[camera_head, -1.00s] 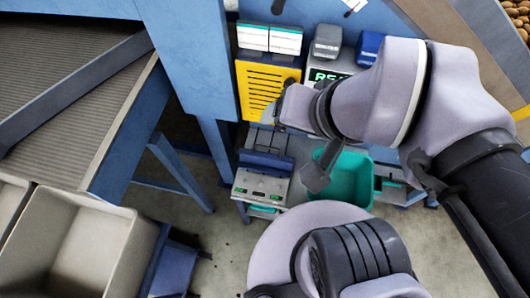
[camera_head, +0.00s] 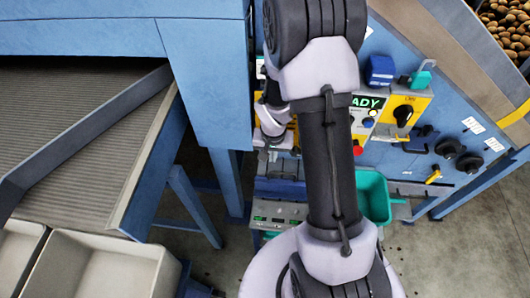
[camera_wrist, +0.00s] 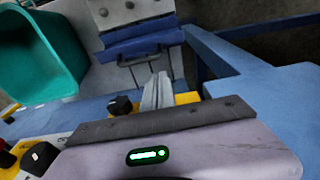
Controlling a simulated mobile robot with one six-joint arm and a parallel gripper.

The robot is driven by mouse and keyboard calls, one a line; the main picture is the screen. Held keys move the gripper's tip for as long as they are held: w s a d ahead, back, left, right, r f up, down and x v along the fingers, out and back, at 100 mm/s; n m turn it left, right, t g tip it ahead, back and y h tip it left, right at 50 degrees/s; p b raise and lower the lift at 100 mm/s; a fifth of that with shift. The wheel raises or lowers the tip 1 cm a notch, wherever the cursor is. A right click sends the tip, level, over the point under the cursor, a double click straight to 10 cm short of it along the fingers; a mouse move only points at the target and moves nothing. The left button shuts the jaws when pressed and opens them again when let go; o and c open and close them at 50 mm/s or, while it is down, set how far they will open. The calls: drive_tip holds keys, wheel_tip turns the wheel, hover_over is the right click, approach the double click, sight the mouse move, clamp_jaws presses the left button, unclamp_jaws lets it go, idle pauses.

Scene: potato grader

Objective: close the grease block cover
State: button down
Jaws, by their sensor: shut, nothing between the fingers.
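My gripper (camera_wrist: 160,76) shows in the wrist view as two grey fingers pressed together, with nothing between them. It is in front of the blue machine face and beside a black knob (camera_wrist: 120,105) on a yellow panel (camera_wrist: 186,98). In the head view my arm hides the gripper's fingers and much of the panel around them. I cannot pick out the grease block cover with certainty in either view, nor tell whether it is open. A blue box (camera_head: 380,70) on the machine face shows right of my arm.
A teal bin (camera_head: 374,196) stands below the panel; it also shows in the wrist view (camera_wrist: 40,45). A small grey bench unit (camera_head: 277,215) is left of it. A yellow switch panel (camera_head: 404,112) with a black knob is on the right. Blue frame legs (camera_head: 192,205) stand left.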

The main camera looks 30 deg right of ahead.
sight(281, 184)
wheel_tip(281, 184, down, 7)
drive_tip(key=b, duration=0.2)
drive_tip(key=shift+w+d+f+b, duration=0.15)
drive_tip(key=shift+w+d+b, duration=0.1)
drive_tip(key=shift+w+b, duration=0.15)
